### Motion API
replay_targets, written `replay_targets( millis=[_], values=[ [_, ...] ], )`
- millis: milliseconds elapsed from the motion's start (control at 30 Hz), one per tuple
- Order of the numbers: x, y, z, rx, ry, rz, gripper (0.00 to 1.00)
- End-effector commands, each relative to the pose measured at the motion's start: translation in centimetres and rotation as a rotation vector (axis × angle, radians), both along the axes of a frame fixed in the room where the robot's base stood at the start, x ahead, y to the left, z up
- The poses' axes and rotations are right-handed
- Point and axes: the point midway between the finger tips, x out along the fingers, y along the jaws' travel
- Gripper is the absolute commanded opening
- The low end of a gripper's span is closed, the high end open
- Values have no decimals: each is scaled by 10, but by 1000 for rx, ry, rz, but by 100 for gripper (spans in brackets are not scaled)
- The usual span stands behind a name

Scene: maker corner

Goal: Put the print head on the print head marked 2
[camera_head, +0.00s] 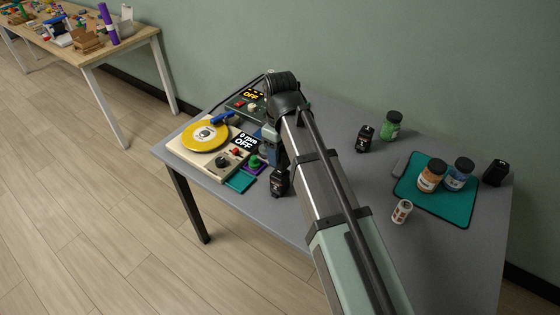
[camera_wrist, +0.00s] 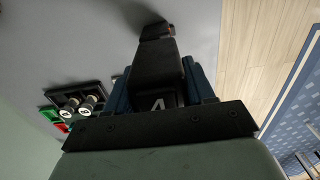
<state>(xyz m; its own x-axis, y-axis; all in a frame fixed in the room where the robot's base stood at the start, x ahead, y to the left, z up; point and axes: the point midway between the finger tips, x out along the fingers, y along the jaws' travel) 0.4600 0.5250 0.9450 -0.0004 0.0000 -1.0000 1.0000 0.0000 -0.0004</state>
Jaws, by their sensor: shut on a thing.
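My gripper (camera_wrist: 158,88) has two blue fingers shut on a black print head (camera_wrist: 155,68), with part of a white mark showing low on it. A smaller dark block (camera_wrist: 154,31) shows just beyond its far end; I cannot tell whether they touch. In the head view my arm mostly hides the gripper (camera_head: 271,150). A black print head (camera_head: 280,182) shows just below it, near the table's front edge. Another print head (camera_head: 365,138) stands right of the arm, and a similar black block (camera_head: 496,172) stands at the far right. Their numbers are not readable.
A cream turntable box with a yellow disc (camera_head: 205,134) and a dark control box (camera_head: 246,105) stand left of the arm.

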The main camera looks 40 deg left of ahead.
Motion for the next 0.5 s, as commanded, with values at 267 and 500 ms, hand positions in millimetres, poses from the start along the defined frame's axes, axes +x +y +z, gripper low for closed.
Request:
replay_targets(
  millis=[267,500],
  values=[
    [0,0,-22,-1,1,1,15],
    [0,0,-41,0,0,1,15]
  ],
)
